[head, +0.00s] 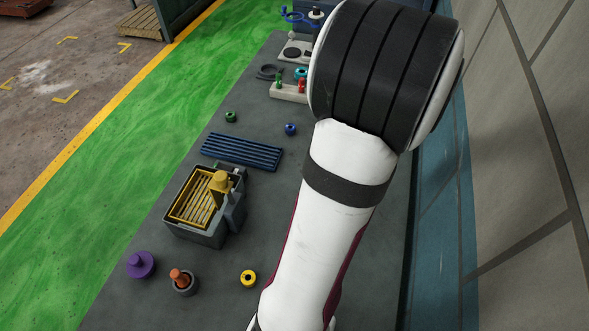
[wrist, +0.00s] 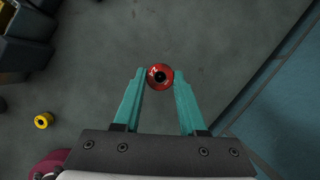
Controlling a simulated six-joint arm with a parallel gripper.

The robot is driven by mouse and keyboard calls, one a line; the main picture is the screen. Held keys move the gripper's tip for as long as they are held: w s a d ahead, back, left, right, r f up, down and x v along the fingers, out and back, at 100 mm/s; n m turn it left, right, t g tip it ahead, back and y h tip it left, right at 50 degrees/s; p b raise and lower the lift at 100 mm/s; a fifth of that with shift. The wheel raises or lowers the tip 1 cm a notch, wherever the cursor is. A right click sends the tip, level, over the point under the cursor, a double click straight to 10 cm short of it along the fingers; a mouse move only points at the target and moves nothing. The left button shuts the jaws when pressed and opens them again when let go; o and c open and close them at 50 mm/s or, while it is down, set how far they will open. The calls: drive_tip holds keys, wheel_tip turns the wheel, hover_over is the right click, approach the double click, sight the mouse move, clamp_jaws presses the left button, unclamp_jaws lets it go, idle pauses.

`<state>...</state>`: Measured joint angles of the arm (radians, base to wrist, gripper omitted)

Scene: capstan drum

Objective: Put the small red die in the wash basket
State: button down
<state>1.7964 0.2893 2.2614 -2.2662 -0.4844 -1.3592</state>
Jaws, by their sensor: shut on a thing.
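The small red die (wrist: 160,77) is round with a dark centre hole and pale marks on its top. In the wrist view it sits between the teal fingertips of my gripper (wrist: 160,79), which is shut on it. Bare grey bench surrounds it; I cannot tell its height above the bench. My arm hides the gripper and the die in the head view. The wash basket (head: 178,216) is yellow and slatted, and sits in a grey tank (head: 207,237) left of my arm. A yellow block-like part (head: 221,182) stands at its back right corner.
A blue slatted rack (head: 241,151) lies behind the tank. A green die (head: 230,117), a blue die (head: 290,129) and a yellow die (head: 248,279) stand on the bench. A purple knobbed piece (head: 140,264) and an orange-topped piece (head: 180,278) are in front. A wall runs along the right.

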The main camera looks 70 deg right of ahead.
drive_tip(key=w+d+r+n+t, duration=0.1)
drive_tip(key=w+n, duration=0.3)
drive_tip(key=w, duration=0.4)
wheel_tip(320, 180, up, 5)
drive_tip(key=n+y, duration=0.6)
drive_tip(key=n, duration=0.8)
hover_over(204, 190)
drive_tip(key=s+d, duration=0.1)
drive_tip(key=s, duration=0.1)
drive_tip(key=f, duration=0.9)
drive_tip(key=shift+w+a+f, duration=0.1)
drive_tip(key=shift+w+f, duration=0.15)
drive_tip(key=shift+w, duration=0.1)
drive_tip(key=shift+f, duration=0.1)
drive_tip(key=shift+f, duration=0.1)
drive_tip(key=c, duration=0.8)
unclamp_jaws()
drive_tip(key=shift+o, duration=0.2)
